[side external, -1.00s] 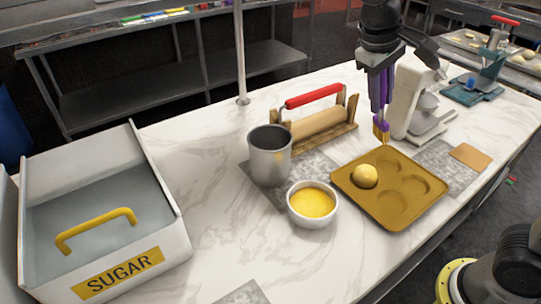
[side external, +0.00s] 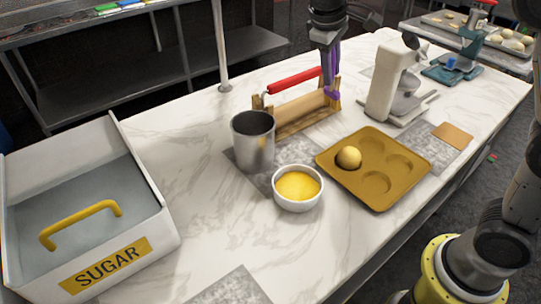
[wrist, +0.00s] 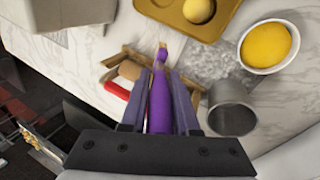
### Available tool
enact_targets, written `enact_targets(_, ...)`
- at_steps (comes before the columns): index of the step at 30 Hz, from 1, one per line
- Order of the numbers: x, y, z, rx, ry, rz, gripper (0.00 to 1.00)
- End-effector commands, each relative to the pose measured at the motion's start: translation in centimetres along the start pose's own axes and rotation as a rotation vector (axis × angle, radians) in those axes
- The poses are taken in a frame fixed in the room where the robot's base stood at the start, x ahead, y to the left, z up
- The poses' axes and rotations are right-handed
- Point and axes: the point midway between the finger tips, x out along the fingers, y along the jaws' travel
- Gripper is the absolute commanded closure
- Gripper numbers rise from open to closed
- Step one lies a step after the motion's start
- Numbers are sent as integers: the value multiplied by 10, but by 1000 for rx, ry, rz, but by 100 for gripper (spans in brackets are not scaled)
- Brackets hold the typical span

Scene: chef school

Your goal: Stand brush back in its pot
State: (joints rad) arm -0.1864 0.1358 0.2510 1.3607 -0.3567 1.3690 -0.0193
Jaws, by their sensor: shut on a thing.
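My gripper (side external: 330,75) is shut on the purple brush (wrist: 160,103) and holds it above the counter, at the right end of the rolling-pin rack in the side view. In the wrist view the brush lies between the two fingers (wrist: 167,75), its bristle end pointing away from the palm. In the side view the fingers and rack partly hide the brush. The pot, a grey metal cylinder (side external: 253,150), stands upright and looks empty, left of and nearer the camera than my gripper. It also shows in the wrist view (wrist: 232,117), right of the fingers.
The rolling-pin rack (side external: 309,119) with a red-handled pin stands behind the pot. A white bowl of yellow filling (side external: 297,207) is in front of the pot. A brown mould tray (side external: 385,197) holds one dough ball (side external: 349,157). A white machine (side external: 390,85) stands right; a sugar bin (side external: 150,190) left.

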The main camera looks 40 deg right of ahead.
Motion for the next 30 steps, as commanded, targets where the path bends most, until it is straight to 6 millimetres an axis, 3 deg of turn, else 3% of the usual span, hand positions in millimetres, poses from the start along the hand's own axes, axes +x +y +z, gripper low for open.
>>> enact_targets(9,-110,-40,14,-610,230,2,100)
enact_targets(15,-161,-64,29,-785,282,3,100)
enact_targets(18,-172,-71,33,-813,288,4,100)
enact_targets(22,-170,-77,23,-826,288,5,100)
enact_targets(30,-146,-88,-34,-823,285,4,100)
